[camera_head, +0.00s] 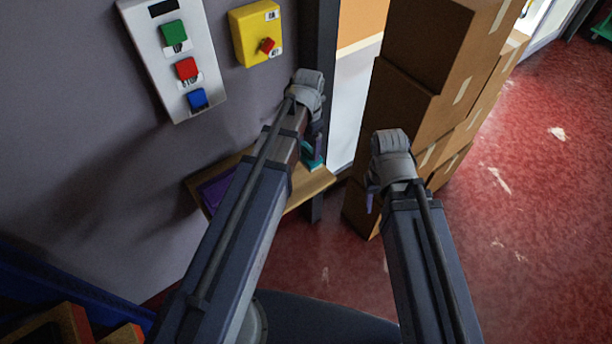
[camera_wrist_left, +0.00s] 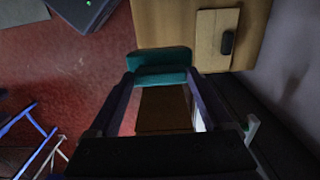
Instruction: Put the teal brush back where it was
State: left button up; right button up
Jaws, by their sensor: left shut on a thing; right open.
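The teal brush (camera_head: 312,160) shows in the head view beside the wooden shelf, partly hidden by my left arm. In the left wrist view the teal brush (camera_wrist_left: 160,60) lies across the tips of my left gripper (camera_wrist_left: 162,78), which is shut on it. In the head view my left gripper (camera_head: 308,146) is at the shelf's right end, mostly hidden behind its wrist. The shelf (camera_head: 308,187) is on the wall; its edge overlaps the brush in the wrist view, and I cannot tell whether they touch. My right gripper (camera_head: 371,200) is open and empty, in front of the boxes.
A purple item (camera_head: 214,190) lies on the shelf's left part. A light wooden piece with a dark knob (camera_wrist_left: 217,40) shows in the wrist view. Stacked cardboard boxes (camera_head: 405,105) stand right of the dark post (camera_head: 318,40). A button panel (camera_head: 175,60) and yellow switch box (camera_head: 250,25) are above. Red floor is free at right.

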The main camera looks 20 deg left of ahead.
aim_at(308, 158)
pick_arm(q)
jog(key=shift+f+b, duration=3.05)
jog(key=shift+f, duration=0.1)
jog(key=shift+f, duration=0.15)
notch_tip(308, 158, down, 4)
jog(key=b, duration=0.4)
jog(key=shift+r, duration=0.3)
jog(key=o, duration=1)
jog(key=shift+f, duration=0.1)
notch_tip(308, 158, up, 12)
jog(key=p, duration=1.2)
jog(key=s+d+n, duration=0.1)
jog(key=s+d, duration=0.2)
jog(key=s, duration=0.1)
jog(key=s+d+n, duration=0.1)
jog(key=s+d, duration=0.3)
jog(key=s, duration=0.1)
jog(key=s+d+n+y, duration=0.1)
jog(key=s+d, duration=0.2)
jog(key=s, duration=0.2)
jog(key=shift+s+d+n, duration=0.1)
jog(key=shift+d+n, duration=0.15)
jog(key=shift+n, duration=0.15)
